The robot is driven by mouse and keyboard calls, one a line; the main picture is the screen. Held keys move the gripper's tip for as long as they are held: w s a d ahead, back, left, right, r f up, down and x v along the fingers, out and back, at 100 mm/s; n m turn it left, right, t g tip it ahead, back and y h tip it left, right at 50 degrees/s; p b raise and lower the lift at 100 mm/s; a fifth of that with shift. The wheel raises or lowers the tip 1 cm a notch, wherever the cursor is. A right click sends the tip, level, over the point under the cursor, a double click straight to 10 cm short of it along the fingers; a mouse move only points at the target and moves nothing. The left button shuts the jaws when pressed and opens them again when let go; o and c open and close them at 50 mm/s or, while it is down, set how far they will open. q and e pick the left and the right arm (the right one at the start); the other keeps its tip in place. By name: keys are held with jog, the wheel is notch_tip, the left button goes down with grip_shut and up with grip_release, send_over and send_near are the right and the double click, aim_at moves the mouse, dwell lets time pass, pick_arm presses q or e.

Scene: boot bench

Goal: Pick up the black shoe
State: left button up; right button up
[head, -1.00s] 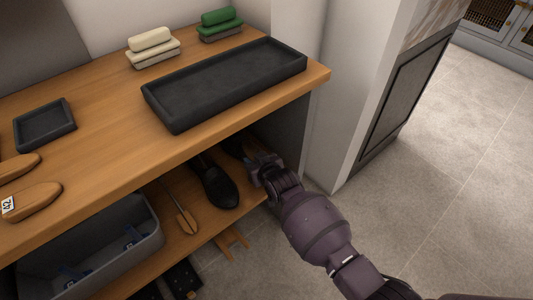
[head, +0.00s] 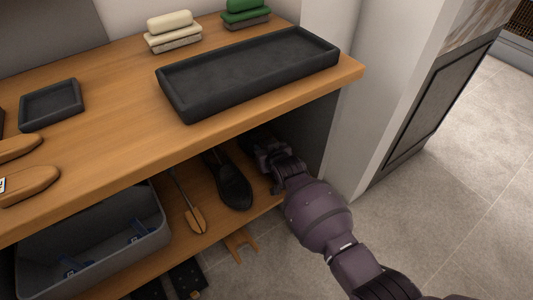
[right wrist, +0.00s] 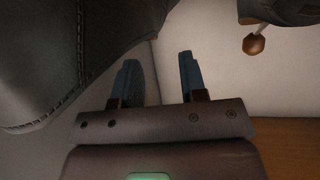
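A black shoe (head: 234,186) lies on the lower shelf of the bench, toe toward the front edge. My right gripper (head: 268,153) is under the bench top, just right of and behind the shoe, partly in shadow. In the right wrist view its two fingers (right wrist: 157,82) stand apart with nothing clearly between them. A dark stitched leather surface (right wrist: 50,75) fills the upper left of that view, very close to the left finger; I cannot tell whether they touch. My left gripper is not in view.
The bench top (head: 130,135) overhangs the lower shelf and holds a long black tray (head: 250,75). A wooden shoe tree (head: 194,217) lies left of the shoe, beside a grey bin (head: 100,255). A side panel (head: 312,130) closes the right side.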

aim_at(259, 144)
jog(key=w+f+b, duration=0.1)
jog(key=w+a+f, duration=0.1)
jog(key=shift+w+f+b, duration=0.1)
jog(key=shift+f+b, duration=0.3)
jog(key=shift+w+a+b, duration=0.3)
jog(key=shift+w, duration=0.3)
jog(key=shift+w+r, duration=0.1)
jog(key=shift+r, duration=0.1)
grip_shut()
dwell(0.6)
